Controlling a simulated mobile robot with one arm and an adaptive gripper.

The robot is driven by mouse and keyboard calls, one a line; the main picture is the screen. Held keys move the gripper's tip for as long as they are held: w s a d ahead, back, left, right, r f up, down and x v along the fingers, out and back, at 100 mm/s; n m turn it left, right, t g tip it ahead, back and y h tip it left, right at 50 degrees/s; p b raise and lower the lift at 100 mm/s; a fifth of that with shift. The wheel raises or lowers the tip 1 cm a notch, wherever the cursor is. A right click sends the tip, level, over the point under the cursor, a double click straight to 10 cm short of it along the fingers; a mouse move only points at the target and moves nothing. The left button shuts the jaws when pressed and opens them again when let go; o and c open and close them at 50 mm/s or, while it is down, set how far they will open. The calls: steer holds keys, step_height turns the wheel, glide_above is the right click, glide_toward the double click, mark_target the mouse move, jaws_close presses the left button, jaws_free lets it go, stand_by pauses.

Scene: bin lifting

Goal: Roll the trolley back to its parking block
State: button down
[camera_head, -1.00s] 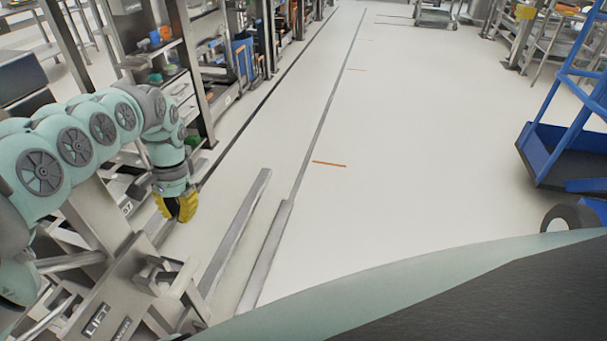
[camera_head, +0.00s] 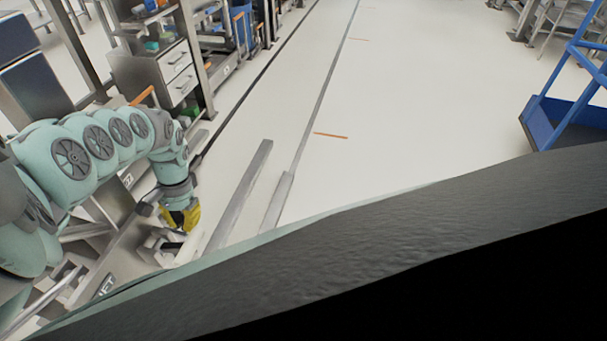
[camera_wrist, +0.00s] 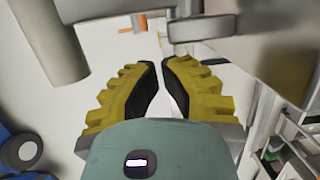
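A grey metal trolley stands at the lower left in the head view, its label partly cut off (camera_head: 103,289). Which part is the parking block I cannot tell. My gripper (camera_head: 182,222), with yellow ridged fingers, points down beside a metal bracket (camera_head: 160,248). In the wrist view the fingertips of my gripper (camera_wrist: 160,62) nearly meet, with a narrow gap and no object clearly between them. A grey metal bar (camera_wrist: 203,27) lies just beyond the tips; contact is unclear.
Two long metal bars (camera_head: 240,195) lie low on the floor right of my gripper. A blue cart (camera_head: 565,115) stands at the right. A drawer cabinet (camera_head: 178,75) and racks line the left. The pale floor in the middle is clear.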

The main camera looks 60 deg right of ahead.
steer(key=shift+s+a+p, duration=0.25)
steer(key=shift+a+p, duration=0.1)
steer(key=shift+a, duration=0.35)
steer(key=shift+s+a+p, duration=0.25)
steer(key=shift+a+p, duration=0.05)
steer(key=shift+a, duration=0.4)
